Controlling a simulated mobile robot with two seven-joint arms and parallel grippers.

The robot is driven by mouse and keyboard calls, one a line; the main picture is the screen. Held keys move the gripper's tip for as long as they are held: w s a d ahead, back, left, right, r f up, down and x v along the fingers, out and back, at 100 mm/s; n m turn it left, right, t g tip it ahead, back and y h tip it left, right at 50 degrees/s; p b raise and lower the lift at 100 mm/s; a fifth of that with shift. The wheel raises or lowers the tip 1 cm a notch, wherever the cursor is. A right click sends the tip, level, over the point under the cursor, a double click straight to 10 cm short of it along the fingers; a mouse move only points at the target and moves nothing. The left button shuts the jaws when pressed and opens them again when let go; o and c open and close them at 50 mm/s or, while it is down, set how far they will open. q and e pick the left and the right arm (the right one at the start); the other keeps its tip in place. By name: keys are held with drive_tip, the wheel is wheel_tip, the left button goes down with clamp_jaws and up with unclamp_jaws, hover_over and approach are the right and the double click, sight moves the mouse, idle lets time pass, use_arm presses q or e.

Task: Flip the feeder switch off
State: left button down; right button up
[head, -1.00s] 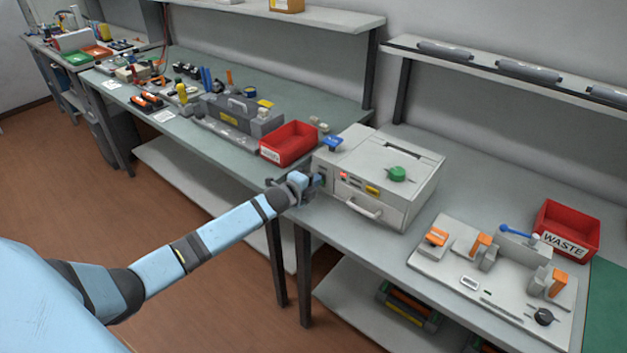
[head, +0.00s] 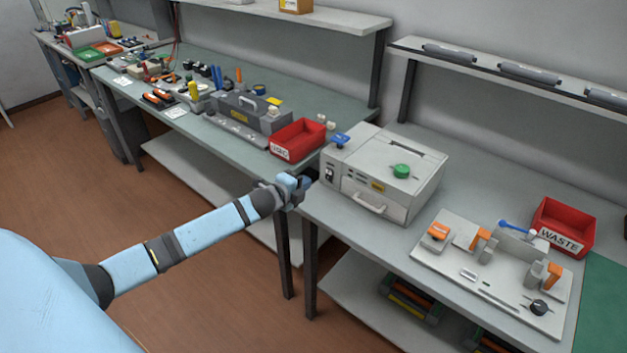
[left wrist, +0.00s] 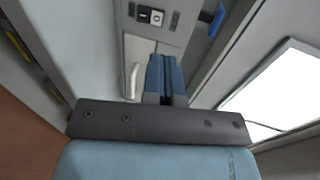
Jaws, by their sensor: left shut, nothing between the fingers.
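The feeder (head: 385,170) is a pale grey box with a green knob on top and a white handle on its front. Its switch (head: 329,174) is a small black and white rocker at the front's left end; it also shows in the left wrist view (left wrist: 151,16). No red light shows on the front panel. My left gripper (head: 309,181) is just left of the switch, with a small gap. Its blue fingers (left wrist: 165,76) are shut and empty, pointing at the feeder. My right gripper is not in view.
A red bin (head: 297,139) stands left of the feeder, and a blue lever (head: 340,139) is on the feeder's upper left corner. A fixture board (head: 490,272) and a red WASTE bin (head: 563,228) are to the right. The floor before the benches is clear.

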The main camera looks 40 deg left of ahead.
use_arm(q)
drive_tip(key=v, duration=0.4)
drive_tip(key=shift+r, duration=0.4)
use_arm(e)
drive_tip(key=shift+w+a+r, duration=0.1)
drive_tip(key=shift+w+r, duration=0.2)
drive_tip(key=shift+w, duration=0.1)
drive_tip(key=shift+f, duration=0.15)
